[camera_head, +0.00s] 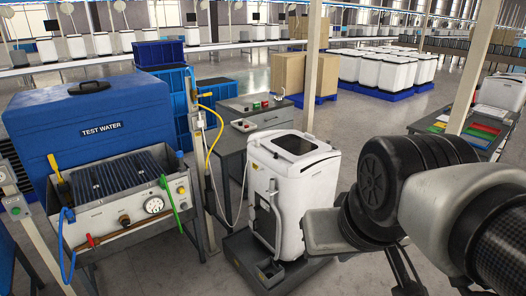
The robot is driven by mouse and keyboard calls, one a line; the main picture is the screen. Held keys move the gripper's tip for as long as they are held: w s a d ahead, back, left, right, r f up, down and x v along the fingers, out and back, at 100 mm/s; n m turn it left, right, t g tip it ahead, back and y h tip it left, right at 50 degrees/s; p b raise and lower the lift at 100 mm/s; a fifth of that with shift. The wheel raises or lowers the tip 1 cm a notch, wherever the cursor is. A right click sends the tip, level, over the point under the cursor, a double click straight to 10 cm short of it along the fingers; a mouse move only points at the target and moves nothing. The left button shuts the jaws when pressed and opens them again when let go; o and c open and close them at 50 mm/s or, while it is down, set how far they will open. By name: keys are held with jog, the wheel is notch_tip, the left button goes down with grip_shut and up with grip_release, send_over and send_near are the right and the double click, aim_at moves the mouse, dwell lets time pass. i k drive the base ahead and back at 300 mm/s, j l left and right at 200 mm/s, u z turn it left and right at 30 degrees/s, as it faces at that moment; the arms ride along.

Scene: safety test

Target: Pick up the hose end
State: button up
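Several hoses show, and I cannot tell which one bears the hose end. A yellow hose (219,124) curves down from a tap on a post. A thin pale hose runs beside the white machine (312,183), and a grey hose (277,222) runs down its front. A blue hose (61,240) hangs at the left of the test bench. My arm reaches in from the right, in front of the machine's right side. Thin dark parts (402,272) below my arm may be my gripper; its fingers and opening are not clear. I see nothing held.
The white machine stands on a dark low base (243,256). The blue TEST WATER tank (88,108) and its bench with a gauge (154,205) stand at left. A grey table (263,117) is behind the machine. A post (313,70) rises behind it. Floor is open beyond.

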aim_at(272, 189)
jog(key=i+j+z, duration=0.1)
jog(key=z, duration=0.5)
jog(key=i+j+z, duration=0.4)
jog(key=j, duration=0.25)
jog(key=i+j+z, duration=0.15)
jog(key=j, duration=0.25)
jog(key=i+j, duration=0.15)
jog(key=j, duration=0.25)
jog(key=i+j, duration=0.15)
jog(key=j, duration=0.25)
jog(key=i+j+z, duration=0.1)
jog(key=j, duration=0.3)
jog(key=i+j, duration=0.2)
jog(key=j, duration=0.2)
jog(key=i+j, duration=0.15)
jog(key=j, duration=0.25)
jog(key=z, duration=0.05)
